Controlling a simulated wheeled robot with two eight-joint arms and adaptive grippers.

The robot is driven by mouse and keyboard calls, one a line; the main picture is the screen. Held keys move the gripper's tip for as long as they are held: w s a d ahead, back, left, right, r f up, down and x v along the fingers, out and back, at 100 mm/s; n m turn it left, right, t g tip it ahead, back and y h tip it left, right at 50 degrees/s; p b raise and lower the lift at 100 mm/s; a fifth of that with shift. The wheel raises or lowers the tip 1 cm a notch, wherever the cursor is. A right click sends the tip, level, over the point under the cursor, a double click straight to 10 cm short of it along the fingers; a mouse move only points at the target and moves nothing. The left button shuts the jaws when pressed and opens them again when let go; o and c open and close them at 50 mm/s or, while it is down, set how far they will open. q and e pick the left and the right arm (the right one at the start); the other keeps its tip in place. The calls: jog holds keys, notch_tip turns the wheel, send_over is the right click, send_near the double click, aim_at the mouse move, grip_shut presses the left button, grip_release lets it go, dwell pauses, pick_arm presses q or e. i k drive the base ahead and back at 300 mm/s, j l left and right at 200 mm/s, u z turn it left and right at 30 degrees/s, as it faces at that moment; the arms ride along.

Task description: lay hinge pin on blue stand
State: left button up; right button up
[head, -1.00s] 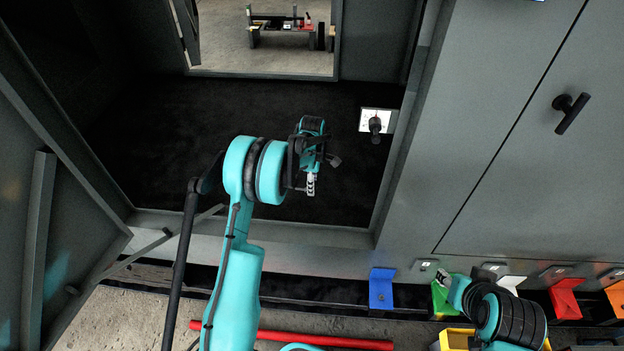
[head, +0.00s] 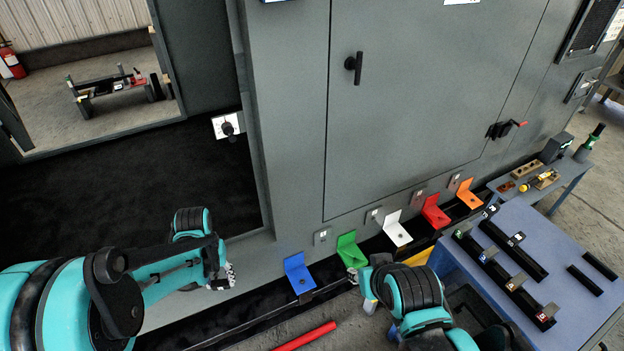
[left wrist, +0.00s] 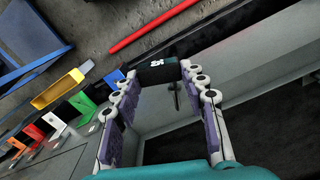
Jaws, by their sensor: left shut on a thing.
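The blue stand (head: 298,273) is an angled blue bracket at the foot of the grey enclosure, left of the green one. Its edge also shows beyond the fingertips in the left wrist view (left wrist: 114,78). My left gripper (head: 224,278) is left of the blue stand and apart from it. In the left wrist view its fingers (left wrist: 158,76) are shut on a black piece with a white mark (left wrist: 157,73), which I take for the hinge pin. Its full length is hidden. My right gripper (head: 360,290) is low, by the green stand; its fingers are unclear.
Green (head: 350,250), white (head: 397,229), red (head: 434,212) and orange (head: 468,194) stands run to the right. A blue table (head: 560,235) with black bars stands at right. A red bar (head: 305,336) lies on the floor. The enclosure's opening (head: 130,190) is at left.

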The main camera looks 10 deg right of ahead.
aim_at(529, 228)
jog(key=j+z, duration=0.1)
jog(key=z, duration=0.4)
jog(key=j+z, duration=0.1)
jog(key=z, duration=0.4)
jog(key=j+z, duration=0.1)
jog(key=z, duration=0.9)
jog(key=k+j, duration=0.05)
